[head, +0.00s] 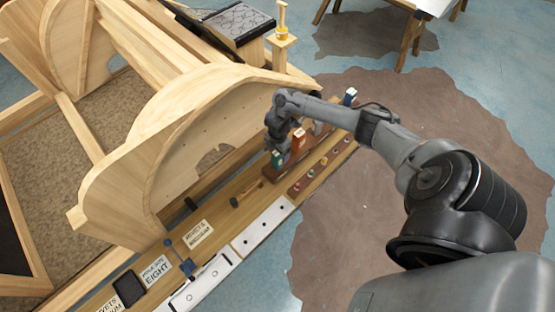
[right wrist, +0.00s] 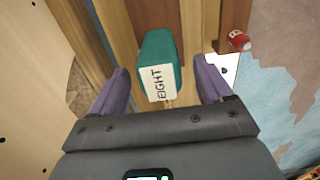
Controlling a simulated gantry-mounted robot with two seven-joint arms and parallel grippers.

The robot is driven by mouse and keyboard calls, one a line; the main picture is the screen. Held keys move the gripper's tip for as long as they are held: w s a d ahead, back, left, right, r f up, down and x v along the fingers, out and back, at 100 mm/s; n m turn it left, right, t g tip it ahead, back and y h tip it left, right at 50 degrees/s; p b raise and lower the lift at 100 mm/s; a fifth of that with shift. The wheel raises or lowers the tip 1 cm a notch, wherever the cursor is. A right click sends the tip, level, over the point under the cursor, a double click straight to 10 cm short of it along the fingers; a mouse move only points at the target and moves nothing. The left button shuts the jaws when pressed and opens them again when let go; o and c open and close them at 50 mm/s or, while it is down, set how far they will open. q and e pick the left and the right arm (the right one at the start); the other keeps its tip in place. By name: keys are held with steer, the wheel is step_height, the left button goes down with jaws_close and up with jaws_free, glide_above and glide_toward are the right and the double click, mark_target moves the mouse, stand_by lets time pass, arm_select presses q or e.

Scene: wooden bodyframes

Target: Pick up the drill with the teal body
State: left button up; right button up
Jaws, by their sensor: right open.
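The teal drill (head: 277,159) stands on the wooden ledge beside the large wooden frame, directly under my right gripper (head: 279,143). In the right wrist view the teal drill (right wrist: 160,50) shows its teal body and a white face marked "EIGHT". It sits between the two purple fingers of my right gripper (right wrist: 161,72), with a gap on both sides. The right gripper is open and not closed on it. The lower part of the drill is hidden. My left gripper is not in view.
An orange-brown drill (head: 298,142) stands just right of the teal one, and a blue drill (head: 350,97) stands farther along the ledge. Small coloured bits (head: 323,161) line the ledge's front. A mallet (head: 246,193) lies to the left. The wooden frame (head: 180,140) rises close behind.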

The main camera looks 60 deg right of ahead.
steer(key=shift+f, duration=0.45)
steer(key=shift+r, duration=0.1)
steer(key=c, duration=1.3)
steer(key=shift+r, duration=0.1)
